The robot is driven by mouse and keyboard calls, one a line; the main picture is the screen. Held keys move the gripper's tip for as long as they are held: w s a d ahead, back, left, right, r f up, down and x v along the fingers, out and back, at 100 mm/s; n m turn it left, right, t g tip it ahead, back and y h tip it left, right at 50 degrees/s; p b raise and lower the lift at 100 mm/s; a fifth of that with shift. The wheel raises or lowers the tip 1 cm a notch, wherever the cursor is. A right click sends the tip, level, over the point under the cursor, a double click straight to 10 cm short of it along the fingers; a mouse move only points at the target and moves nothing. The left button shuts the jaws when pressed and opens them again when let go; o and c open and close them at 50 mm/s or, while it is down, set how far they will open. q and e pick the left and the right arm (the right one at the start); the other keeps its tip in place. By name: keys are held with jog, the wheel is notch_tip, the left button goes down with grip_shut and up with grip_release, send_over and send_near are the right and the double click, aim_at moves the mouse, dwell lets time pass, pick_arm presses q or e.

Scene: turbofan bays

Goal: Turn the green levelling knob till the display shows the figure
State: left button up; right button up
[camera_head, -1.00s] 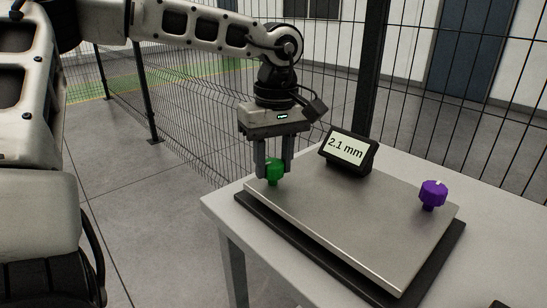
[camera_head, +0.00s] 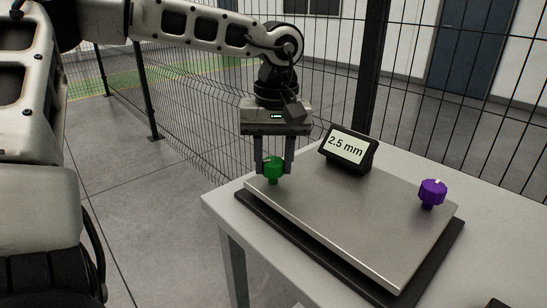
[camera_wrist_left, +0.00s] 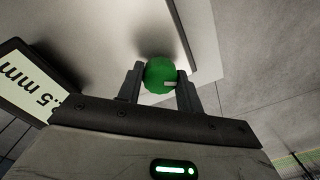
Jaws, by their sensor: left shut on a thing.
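The green levelling knob (camera_head: 272,168) stands at the left corner of the grey plate (camera_head: 350,222). My left gripper (camera_head: 273,168) points down and is shut on this knob, one finger on each side. In the left wrist view the green knob (camera_wrist_left: 160,75) sits between the fingertips, with a pale mark on its lower right side. The display (camera_head: 348,150) at the plate's back edge reads 2.5 mm. In the left wrist view the display (camera_wrist_left: 25,85) is partly cut off at the left. My right gripper is not in view.
A purple knob (camera_head: 432,193) stands at the plate's right corner. The plate lies over a dark base (camera_head: 300,248) on a light table (camera_head: 222,207). A wire mesh fence (camera_head: 195,120) runs behind the table. A dark object shows at the bottom right edge.

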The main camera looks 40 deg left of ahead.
aim_at(277, 160)
pick_arm(q)
jog(key=shift+r, duration=0.1)
jog(key=o, duration=1)
notch_tip(277, 160, up, 16)
jog(key=p, duration=0.1)
jog(key=shift+w+d+p, duration=0.2)
jog(key=shift+p, duration=0.2)
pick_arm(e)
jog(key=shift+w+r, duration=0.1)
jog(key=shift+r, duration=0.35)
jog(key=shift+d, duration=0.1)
